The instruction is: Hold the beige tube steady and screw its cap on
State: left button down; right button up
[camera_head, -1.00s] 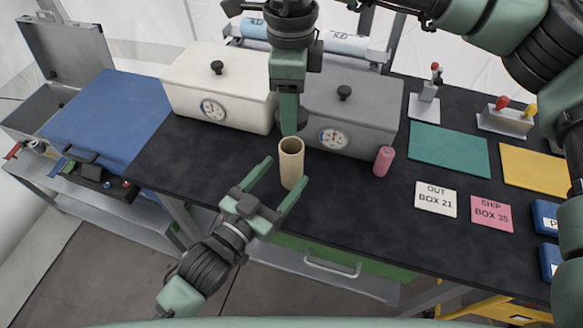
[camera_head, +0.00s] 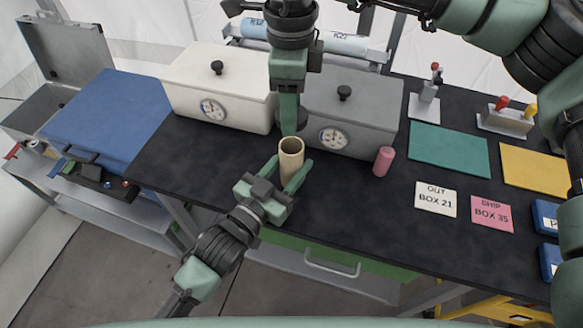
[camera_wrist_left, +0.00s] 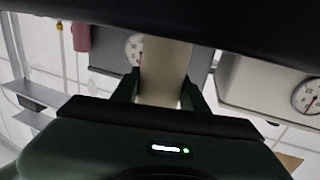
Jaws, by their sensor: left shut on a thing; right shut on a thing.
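The beige tube (camera_head: 291,160) stands upright and open-topped on the dark table in the head view. My left gripper (camera_head: 291,168) is shut on its sides from the front. In the left wrist view the tube (camera_wrist_left: 163,72) stands between the two fingers (camera_wrist_left: 160,92). My right gripper (camera_head: 293,122) points straight down from above, just over and slightly behind the tube's mouth. It is shut on a dark, rounded piece, which seems to be the cap; the fingers hide most of it. The piece is apart from the tube's rim.
A white box (camera_head: 205,70) and a grey box (camera_head: 365,95), both with dials, stand close behind the tube. A pink cylinder (camera_head: 383,161) stands to the right. Label cards (camera_head: 436,198) and coloured mats (camera_head: 447,150) lie further right. The table left of the tube is clear.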

send_over(290, 138)
jog(key=s, duration=0.2)
jog(key=shift+d+f, duration=0.1)
jog(key=shift+f, duration=2.4)
jog(key=shift+f, duration=0.1)
jog(key=shift+f, duration=0.8)
jog(key=shift+f, duration=0.55)
